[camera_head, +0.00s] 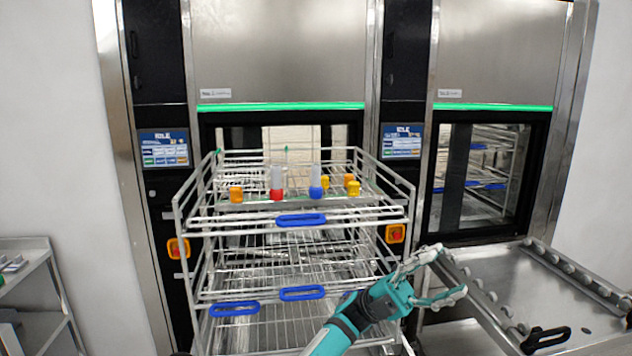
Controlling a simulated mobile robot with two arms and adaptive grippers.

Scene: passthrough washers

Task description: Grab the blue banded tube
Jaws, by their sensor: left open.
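The blue banded tube (316,177) stands upright on the top level of the wire rack, with a pale clear upper part and a blue band at its base. My left gripper (449,270) is teal with pale fingers and comes in from the bottom. It is open and empty, its fingers pointing right. It is lower than the tube and to its right, in front of the rack's right side and well apart from the tube. My right gripper is not in view.
A similar red banded tube (277,180) stands left of the blue one. Small orange pieces (236,194) stand on both sides. The wire rack (182,255) has raised side rails and blue handles. A steel cart (540,290) is at the right, washers behind.

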